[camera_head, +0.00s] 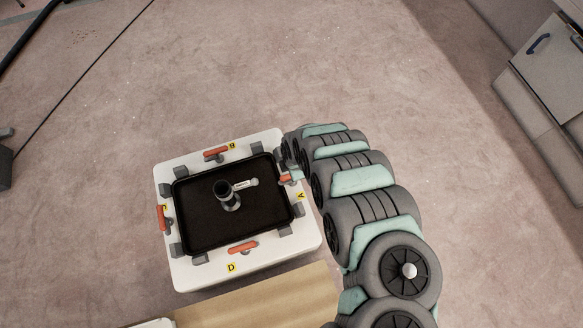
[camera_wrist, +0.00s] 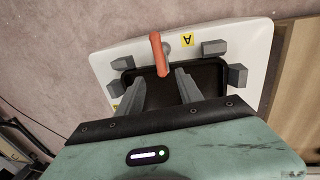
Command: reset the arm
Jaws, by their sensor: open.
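My arm reaches from the lower right of the head view to the right side of a white base plate (camera_head: 180,275). In the wrist view my gripper (camera_wrist: 160,78) is open, with two grey fingers apart. An orange handle (camera_wrist: 157,52) by the label A (camera_wrist: 186,41) points down toward the gap between the fingertips. I cannot tell whether a finger touches it. In the head view this handle (camera_head: 285,179) is partly hidden by my arm. A black tray (camera_head: 195,235) lies on the plate and holds a dark cylindrical fitting (camera_head: 228,197) with a light side piece.
Other orange handles sit at the plate's top (camera_head: 215,153), left (camera_head: 161,218) and bottom (camera_head: 242,248) edges, with grey blocks around the tray. A wooden board (camera_head: 260,300) lies below the plate. A grey cabinet (camera_head: 550,70) stands at upper right. The floor above is clear.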

